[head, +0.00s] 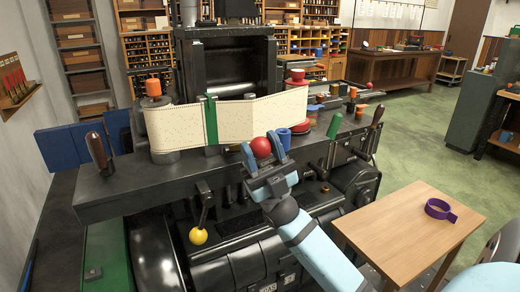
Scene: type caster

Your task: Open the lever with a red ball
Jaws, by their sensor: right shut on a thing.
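The red ball (261,147) of the lever sits between the fingers of my right gripper (264,152), in the middle of the head view. The right gripper is shut on the red ball, with one blue finger on each side of it. The lever's rod below the ball is hidden behind the gripper. My left gripper does not show in the head view.
A yellow ball lever (198,236) hangs at the machine's front left. A paper strip (230,119) runs between spools on top. A dark-handled lever (98,150) stands at left.

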